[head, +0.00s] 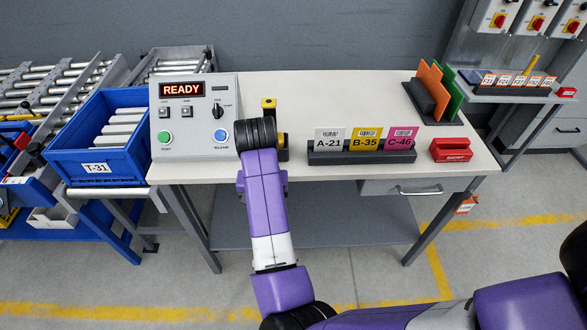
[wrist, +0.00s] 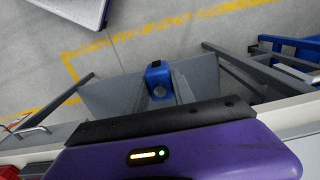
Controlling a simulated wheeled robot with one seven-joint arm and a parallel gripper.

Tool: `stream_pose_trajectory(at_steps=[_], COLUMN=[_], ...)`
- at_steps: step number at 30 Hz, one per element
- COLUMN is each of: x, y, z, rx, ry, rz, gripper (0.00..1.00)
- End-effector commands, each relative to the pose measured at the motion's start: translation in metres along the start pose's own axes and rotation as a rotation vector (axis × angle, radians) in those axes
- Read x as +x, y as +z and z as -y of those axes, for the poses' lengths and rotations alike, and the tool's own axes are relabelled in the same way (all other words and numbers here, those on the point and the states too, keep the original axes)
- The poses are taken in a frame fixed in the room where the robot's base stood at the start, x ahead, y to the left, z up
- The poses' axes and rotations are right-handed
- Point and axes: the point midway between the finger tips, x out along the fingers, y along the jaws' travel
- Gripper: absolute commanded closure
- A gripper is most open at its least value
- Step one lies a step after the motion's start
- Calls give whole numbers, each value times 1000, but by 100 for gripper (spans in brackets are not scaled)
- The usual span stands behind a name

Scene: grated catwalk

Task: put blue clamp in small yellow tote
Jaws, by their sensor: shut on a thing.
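The blue clamp (wrist: 157,74), a small blue piece with a dark top and a round opening, shows in the wrist view between the grey fingers of my gripper (wrist: 161,90). My gripper is shut on it. In the head view my purple arm reaches over the table's front edge, and its wrist hides the gripper and the clamp. I cannot make out a small yellow tote for certain. A yellow patch (head: 8,217) shows at the far left edge, too cut off to identify.
The white table (head: 330,100) holds a READY control box (head: 193,145), a yellow-and-black device (head: 269,103) partly behind my wrist, a card holder (head: 365,157) and a red block (head: 451,150). A blue T-31 tote (head: 75,168) stands left. The table's middle back is clear.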

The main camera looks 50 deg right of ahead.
Motion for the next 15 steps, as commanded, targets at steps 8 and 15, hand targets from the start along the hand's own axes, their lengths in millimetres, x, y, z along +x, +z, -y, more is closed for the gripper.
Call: stream_pose_trajectory(at_steps=[8, 15], x=[36, 58], y=[39, 60], z=[40, 76], rx=[-316, -543], ry=[0, -10], rz=[9, 15], gripper=[100, 100])
